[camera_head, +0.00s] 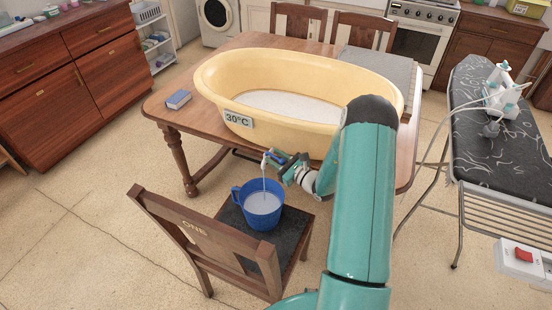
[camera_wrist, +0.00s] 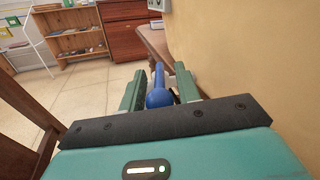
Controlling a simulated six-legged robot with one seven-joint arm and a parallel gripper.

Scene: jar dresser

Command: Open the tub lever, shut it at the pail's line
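The yellow tub (camera_head: 222,95) stands on the wooden table, holds pale water and bears a "30°C" label. A tap with a blue lever (camera_head: 272,157) sticks out low on its near side. A thin stream (camera_head: 264,180) falls from it into the blue pail (camera_head: 262,220) on the chair. Pale water shows inside the pail; I cannot make out a line. My gripper (camera_head: 288,168) is at the tap. In the wrist view the blue lever (camera_wrist: 158,92) lies between the two green fingers of my gripper (camera_wrist: 159,88); I cannot tell whether both touch it.
The chair (camera_head: 215,240) stands in front of the table (camera_head: 160,105). A blue book or box (camera_head: 178,99) lies on the table's left corner. An ironing board (camera_head: 500,140) stands at right. Open floor lies at left.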

